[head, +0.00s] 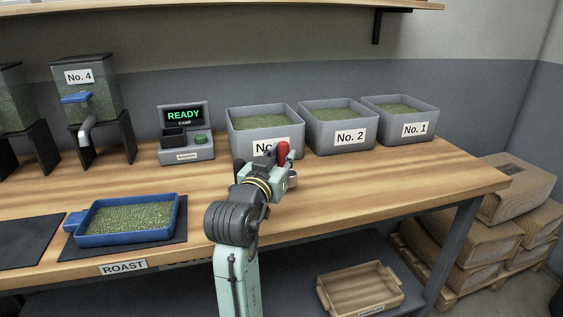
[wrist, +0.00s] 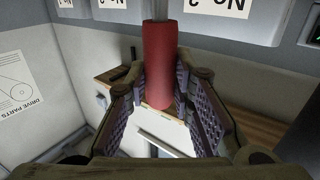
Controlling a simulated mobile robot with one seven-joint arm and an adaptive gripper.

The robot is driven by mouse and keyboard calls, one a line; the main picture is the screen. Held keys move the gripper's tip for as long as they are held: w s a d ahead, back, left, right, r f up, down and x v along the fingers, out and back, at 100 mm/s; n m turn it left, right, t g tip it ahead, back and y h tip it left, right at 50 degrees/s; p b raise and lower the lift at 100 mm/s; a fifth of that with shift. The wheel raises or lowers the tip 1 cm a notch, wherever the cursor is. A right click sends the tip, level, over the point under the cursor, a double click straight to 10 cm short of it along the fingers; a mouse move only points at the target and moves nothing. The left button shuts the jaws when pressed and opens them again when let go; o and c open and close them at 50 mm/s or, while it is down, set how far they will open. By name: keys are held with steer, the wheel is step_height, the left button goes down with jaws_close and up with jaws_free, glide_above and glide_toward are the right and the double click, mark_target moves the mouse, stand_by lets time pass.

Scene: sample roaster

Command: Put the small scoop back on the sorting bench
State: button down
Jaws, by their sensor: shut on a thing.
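The small scoop's red handle (head: 283,151) shows at my gripper (head: 280,170) in the head view. A small metal cup (head: 292,180), apparently the scoop's bowl, shows just below it. In the wrist view the red handle (wrist: 160,65) stands between the two pads of my gripper (wrist: 161,90), which are shut on it. The scoop's bowl is not clear in the wrist view. My gripper is over the right half of the wooden bench (head: 400,190), in front of the grey bins. I cannot tell whether the scoop touches the bench top.
Grey bins No. 2 (head: 338,132) and No. 1 (head: 402,120), and a third with a partly hidden label (head: 240,125), stand behind my gripper. A READY display unit (head: 186,140) and a blue tray (head: 127,237) are left. Bench top to the right is clear.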

steer(key=shift+f, duration=0.9)
steer(key=shift+f, duration=0.3)
steer(key=c, duration=1.4)
jaws_free()
steer(key=shift+r, duration=0.1)
steer(key=shift+r, duration=0.35)
steer(key=b+v, duration=0.2)
steer(key=v, duration=1)
steer(key=shift+f, duration=0.2)
